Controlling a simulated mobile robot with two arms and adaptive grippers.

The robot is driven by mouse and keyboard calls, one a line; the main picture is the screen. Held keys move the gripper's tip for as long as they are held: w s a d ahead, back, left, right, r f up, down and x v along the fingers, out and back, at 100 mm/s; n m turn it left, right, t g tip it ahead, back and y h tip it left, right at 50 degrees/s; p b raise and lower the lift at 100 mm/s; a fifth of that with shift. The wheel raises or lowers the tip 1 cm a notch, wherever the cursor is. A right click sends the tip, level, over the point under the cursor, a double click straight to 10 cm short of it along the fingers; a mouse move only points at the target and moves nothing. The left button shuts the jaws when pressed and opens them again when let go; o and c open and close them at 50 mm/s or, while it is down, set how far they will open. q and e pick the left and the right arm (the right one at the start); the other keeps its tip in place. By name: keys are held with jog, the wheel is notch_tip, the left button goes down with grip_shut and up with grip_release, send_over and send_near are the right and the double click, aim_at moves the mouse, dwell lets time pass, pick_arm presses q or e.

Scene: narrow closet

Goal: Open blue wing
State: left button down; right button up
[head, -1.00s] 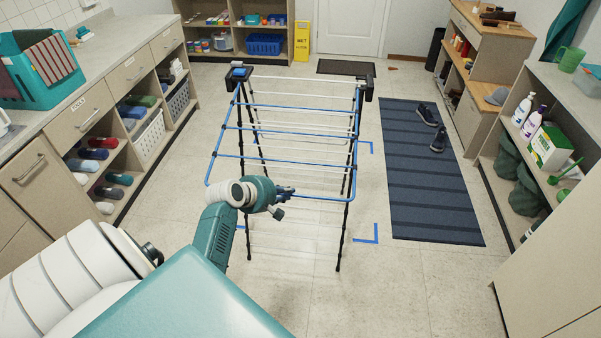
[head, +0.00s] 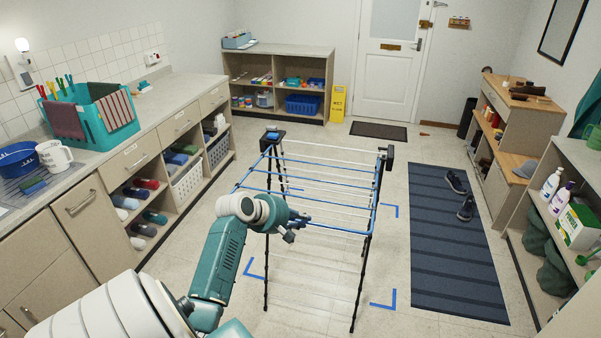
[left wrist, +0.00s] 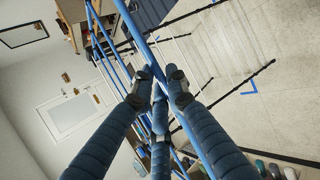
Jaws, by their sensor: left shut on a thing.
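The drying rack stands upright on the floor, with black legs (head: 361,285) and white rails. Its blue wing (head: 376,205) is a frame of blue bars on the near side of the rack. My left gripper (head: 297,220) is at the wing's near edge, around its middle. In the left wrist view the fingers (left wrist: 158,88) are closed around a blue bar (left wrist: 143,50), which runs diagonally between them. The fingers partly hide the bar at the grasp. My right gripper is not in view.
A counter with shelves (head: 128,160) runs along the left. A striped dark blue mat (head: 450,260) with shoes lies right of the rack. Shelves with bottles (head: 556,190) stand at the far right. Blue corner marks (head: 384,304) surround the rack on the floor.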

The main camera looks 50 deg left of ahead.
pick_arm(q)
jog(key=c, duration=1.7)
grip_release()
jog(key=shift+c, duration=0.2)
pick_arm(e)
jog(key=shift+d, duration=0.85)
pick_arm(q)
jog(key=v, duration=1.2)
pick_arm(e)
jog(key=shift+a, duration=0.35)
pick_arm(q)
jog(key=shift+a+f, duration=0.1)
